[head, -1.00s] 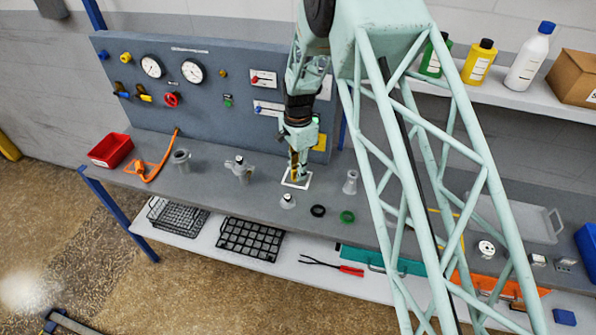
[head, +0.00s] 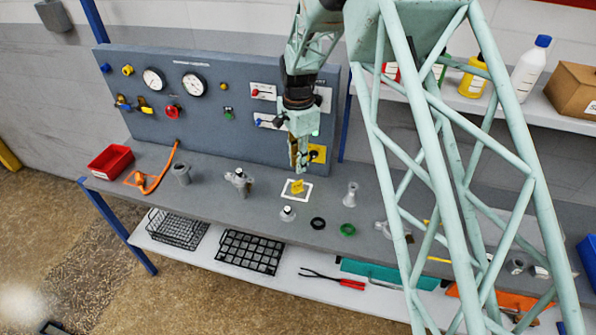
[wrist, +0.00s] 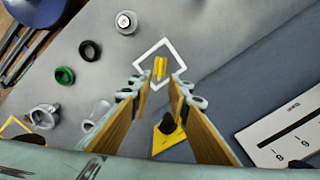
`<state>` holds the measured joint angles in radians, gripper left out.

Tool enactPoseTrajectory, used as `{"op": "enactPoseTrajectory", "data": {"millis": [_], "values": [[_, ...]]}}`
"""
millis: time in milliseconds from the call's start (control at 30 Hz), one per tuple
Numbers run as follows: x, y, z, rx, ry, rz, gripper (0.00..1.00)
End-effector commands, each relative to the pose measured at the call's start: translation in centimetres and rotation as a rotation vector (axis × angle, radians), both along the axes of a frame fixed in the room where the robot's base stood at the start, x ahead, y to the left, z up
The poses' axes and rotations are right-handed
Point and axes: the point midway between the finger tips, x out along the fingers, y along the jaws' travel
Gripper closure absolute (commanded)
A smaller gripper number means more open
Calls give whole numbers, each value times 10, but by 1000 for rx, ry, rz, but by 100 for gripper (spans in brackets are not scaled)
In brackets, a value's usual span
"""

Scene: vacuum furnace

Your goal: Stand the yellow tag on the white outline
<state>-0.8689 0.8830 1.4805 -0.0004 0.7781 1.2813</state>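The yellow tag (head: 297,187) is on the bench inside the white outline (head: 283,190) and looks upright. In the wrist view the tag (wrist: 160,68) shows from above as a narrow yellow piece near the middle of the white outline (wrist: 149,50). My gripper (head: 301,170) is above the tag and apart from it. In the wrist view my gripper (wrist: 160,84) is open, with a clear gap between its fingers and nothing held.
A white-topped grey knob piece (head: 287,214), a black ring (head: 318,223), a green ring (head: 348,230) and a grey funnel-like part (head: 350,195) stand close by. The gauge panel (head: 215,120) rises behind. A grey valve-like fitting (head: 239,182) stands to the left.

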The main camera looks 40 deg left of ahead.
Motion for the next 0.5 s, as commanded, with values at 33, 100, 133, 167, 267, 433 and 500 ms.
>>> {"op": "enactPoseTrajectory", "data": {"millis": [33, 100, 133, 167, 267, 433, 500], "values": [[0, 0, 5, 1, 0, 0, 83], [0, 0, 11, 0, 0, 0, 83], [0, 0, 13, 0, 0, 0, 83], [0, 0, 15, 0, 0, 0, 83], [0, 0, 19, 0, 0, 0, 83], [0, 0, 20, -1, 0, 0, 83], [0, 0, 20, -1, 0, 0, 83]]}}
